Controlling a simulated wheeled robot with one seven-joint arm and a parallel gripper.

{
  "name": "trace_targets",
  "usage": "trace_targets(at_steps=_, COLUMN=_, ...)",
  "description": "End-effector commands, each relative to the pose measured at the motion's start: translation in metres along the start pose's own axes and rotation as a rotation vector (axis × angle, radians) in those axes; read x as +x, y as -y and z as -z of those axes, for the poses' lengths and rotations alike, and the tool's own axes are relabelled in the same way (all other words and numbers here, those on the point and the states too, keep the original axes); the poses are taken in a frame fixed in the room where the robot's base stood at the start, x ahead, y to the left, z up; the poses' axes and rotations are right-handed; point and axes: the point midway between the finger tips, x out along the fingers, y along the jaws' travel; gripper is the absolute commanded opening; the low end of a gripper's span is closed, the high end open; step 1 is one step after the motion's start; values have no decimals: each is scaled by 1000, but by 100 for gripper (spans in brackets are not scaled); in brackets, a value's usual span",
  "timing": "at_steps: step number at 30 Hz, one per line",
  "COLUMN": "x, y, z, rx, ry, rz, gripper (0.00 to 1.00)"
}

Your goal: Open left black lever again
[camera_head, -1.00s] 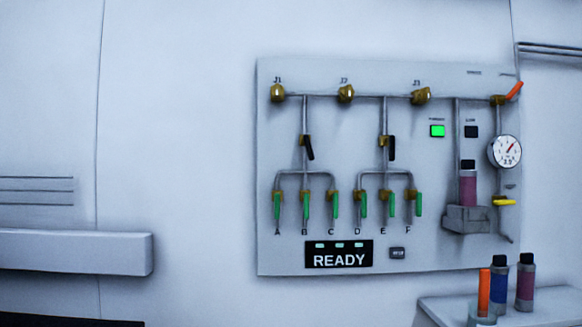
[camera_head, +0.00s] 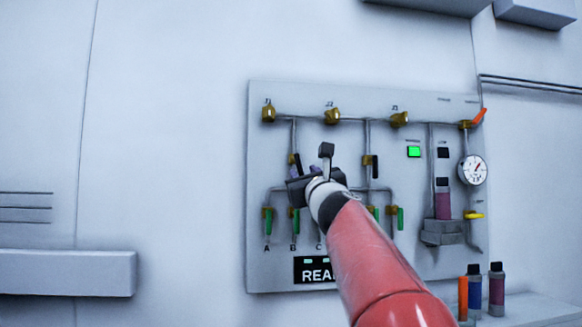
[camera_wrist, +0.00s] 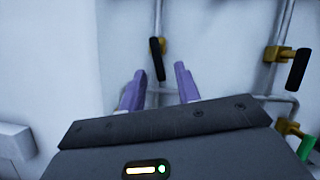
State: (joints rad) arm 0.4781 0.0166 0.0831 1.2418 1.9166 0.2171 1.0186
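The left black lever (camera_head: 297,163) is on the left vertical pipe of the wall panel, partly hidden behind my gripper in the head view. In the wrist view the left black lever (camera_wrist: 158,60) hangs down from its brass valve, tilted slightly. My gripper (camera_wrist: 159,71) has its two purple fingers apart, one to each side of the lever's lower end in the picture. Whether they touch it or stop short of it I cannot tell. In the head view my gripper (camera_head: 292,173) is in front of the panel (camera_head: 400,269).
The right black lever (camera_head: 375,167) hangs on the neighbouring pipe, right of my gripper. Green-handled valves (camera_head: 268,221) line the row below, some hidden by my arm. The pressure gauge (camera_head: 473,170) is at the panel's right. Bottles (camera_head: 497,290) stand at lower right.

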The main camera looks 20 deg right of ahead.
Motion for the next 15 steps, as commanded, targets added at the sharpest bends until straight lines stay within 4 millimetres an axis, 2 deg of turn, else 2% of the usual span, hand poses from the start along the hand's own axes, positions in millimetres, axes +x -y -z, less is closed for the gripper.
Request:
trace_targets(at_steps=1, x=11, y=0, z=-2, rx=1, ry=-2, rz=-2, gripper=33)
trace_targets(at_steps=6, x=39, y=0, z=-2, rx=-1, ry=-1, rz=-3, gripper=33)
trace_targets(at_steps=10, x=53, y=-1, z=-3, rx=-2, ry=0, rz=-4, gripper=33)
trace_targets(at_steps=15, x=60, y=-1, z=-1, rx=-3, ry=0, rz=-4, gripper=33)
